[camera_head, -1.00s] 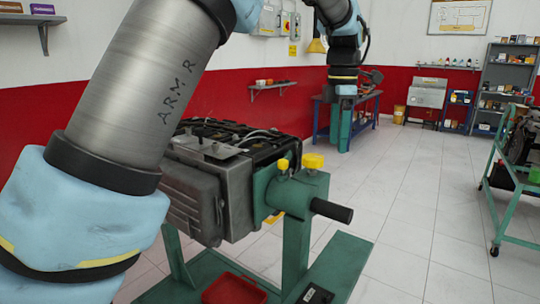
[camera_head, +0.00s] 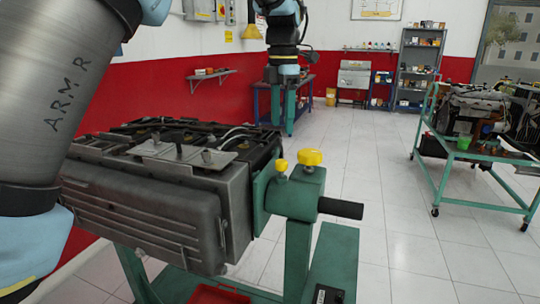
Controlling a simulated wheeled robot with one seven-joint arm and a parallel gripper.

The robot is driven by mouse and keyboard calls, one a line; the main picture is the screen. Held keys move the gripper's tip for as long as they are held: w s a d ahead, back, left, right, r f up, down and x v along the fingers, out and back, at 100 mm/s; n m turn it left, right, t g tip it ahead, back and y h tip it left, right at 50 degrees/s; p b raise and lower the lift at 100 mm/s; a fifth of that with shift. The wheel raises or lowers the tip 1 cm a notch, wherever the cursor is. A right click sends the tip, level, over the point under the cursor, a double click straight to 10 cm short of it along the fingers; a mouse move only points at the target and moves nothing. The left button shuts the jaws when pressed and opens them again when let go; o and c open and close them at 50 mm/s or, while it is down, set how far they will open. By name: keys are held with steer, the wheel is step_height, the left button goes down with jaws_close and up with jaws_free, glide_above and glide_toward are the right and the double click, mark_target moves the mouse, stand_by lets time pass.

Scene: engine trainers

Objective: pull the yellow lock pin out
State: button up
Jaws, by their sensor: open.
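A wide yellow knob (camera_head: 310,157), which looks like the head of the lock pin, stands upright on top of the green pivot housing (camera_head: 295,195). A smaller yellow knob (camera_head: 281,166) sits just to its left. The pin's shaft is hidden in the housing. A black handle (camera_head: 341,208) sticks out to the right of the housing. The grey engine (camera_head: 150,205) is mounted on its left. My gripper (camera_head: 284,76) points downward at upper centre, above and apart from both knobs.
A red tray (camera_head: 218,294) lies on the stand's green base. A green cart (camera_head: 480,160) with another engine stands at the right. A blue bench (camera_head: 300,88) and grey shelves (camera_head: 418,68) are at the back. Tiled floor is clear between the stand and the cart.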

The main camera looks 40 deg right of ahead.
mark_target(281, 160)
step_height(281, 160, down, 10)
steer(key=shift+f+p, duration=0.1)
steer(key=shift+p, duration=1.1)
jaws_close()
stand_by(0.6)
